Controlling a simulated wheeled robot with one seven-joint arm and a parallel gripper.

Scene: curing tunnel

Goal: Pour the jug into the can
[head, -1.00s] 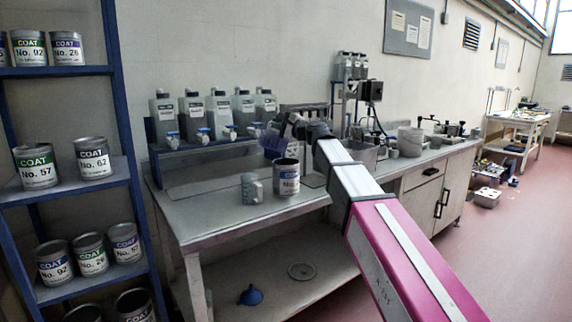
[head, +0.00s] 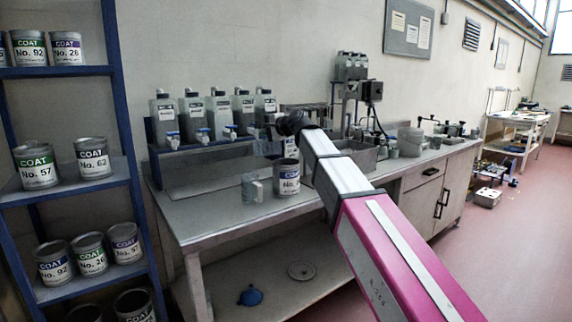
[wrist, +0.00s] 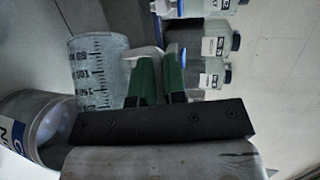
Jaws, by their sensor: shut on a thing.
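My gripper (wrist: 159,75) is shut on the handle of a pale, translucent measuring jug (wrist: 98,75) with dark scale marks. In the wrist view the jug lies tipped far over beside the green fingers. The can (head: 287,178) is grey, open-topped, with a white and blue label, and stands upright on the bench. It also shows at the left of the wrist view (wrist: 18,128). I cannot tell whether liquid is running.
A grey mug-like vessel (head: 252,189) stands on the bench just left of the can. Several bottles with taps stand on a blue rack (head: 165,152) behind. A shelf of labelled cans (head: 68,182) is at the left. The bench front (head: 215,225) is clear.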

